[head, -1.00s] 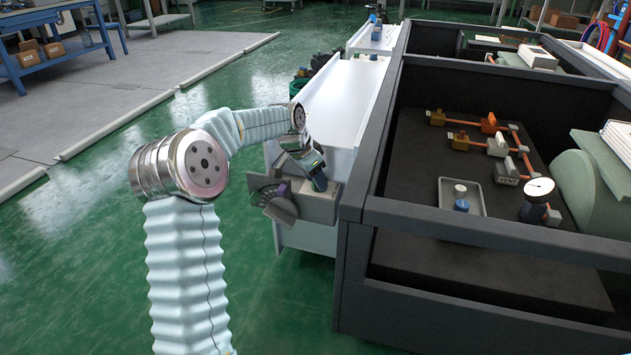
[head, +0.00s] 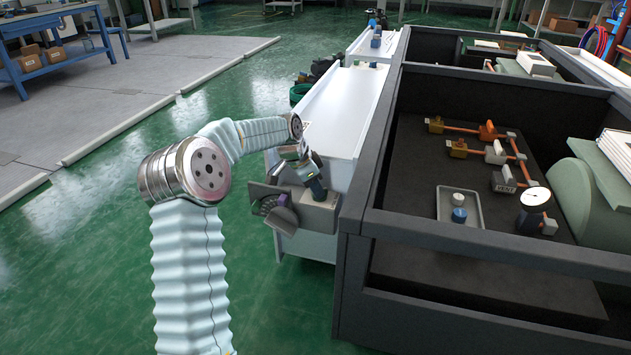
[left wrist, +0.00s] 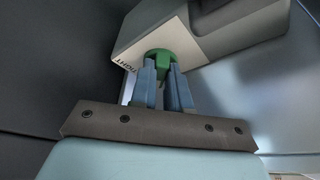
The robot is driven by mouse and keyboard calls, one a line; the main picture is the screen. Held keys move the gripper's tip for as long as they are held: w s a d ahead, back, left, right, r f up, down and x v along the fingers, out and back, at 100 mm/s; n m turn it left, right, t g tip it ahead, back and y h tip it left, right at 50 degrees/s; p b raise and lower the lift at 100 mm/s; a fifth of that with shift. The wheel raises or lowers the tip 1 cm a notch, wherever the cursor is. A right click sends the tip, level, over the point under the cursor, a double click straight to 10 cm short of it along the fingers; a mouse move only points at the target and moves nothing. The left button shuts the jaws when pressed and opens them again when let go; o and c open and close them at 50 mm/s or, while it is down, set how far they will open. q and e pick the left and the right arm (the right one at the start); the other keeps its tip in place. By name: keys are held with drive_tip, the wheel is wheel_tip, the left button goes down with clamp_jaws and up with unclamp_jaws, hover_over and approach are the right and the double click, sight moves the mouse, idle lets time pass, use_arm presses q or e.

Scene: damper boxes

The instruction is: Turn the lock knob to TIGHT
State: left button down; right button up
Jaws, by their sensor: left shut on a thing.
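My left gripper (head: 317,186) is at a grey box (head: 322,213) fixed on the end of the white duct. In the left wrist view, the blue fingers of my left gripper (left wrist: 168,88) are shut on the green lock knob (left wrist: 162,58), one finger on each side of its bar. The knob sits on the face of the grey box (left wrist: 205,30). A TIGHT label (left wrist: 123,66) shows on that face, to the left of the knob. Any other label is hidden or out of view. My right gripper is not in view.
A dark-framed bench (head: 365,190) with a tray (head: 474,199) and a gauge (head: 535,196) stands close on the right. Green floor is free at left.

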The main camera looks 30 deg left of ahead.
use_arm(q)
drive_tip(key=shift+r+m+p, duration=0.3)
drive_tip(key=shift+m+p, duration=0.15)
drive_tip(key=shift+m, duration=0.05)
drive_tip(key=shift+w+a+f+m+g+h+p, duration=0.1)
drive_tip(key=shift+f+m+g+h+p, duration=0.1)
drive_tip(key=shift+m+g+h+p, duration=0.3)
drive_tip(key=shift+f, duration=0.1)
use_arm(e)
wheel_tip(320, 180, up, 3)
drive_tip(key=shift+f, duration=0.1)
use_arm(q)
drive_tip(key=c, duration=1.1)
unclamp_jaws()
drive_tip(key=shift+t, duration=0.3)
drive_tip(key=p+v, duration=0.2)
drive_tip(key=v, duration=1.1)
drive_tip(key=shift+r, duration=0.4)
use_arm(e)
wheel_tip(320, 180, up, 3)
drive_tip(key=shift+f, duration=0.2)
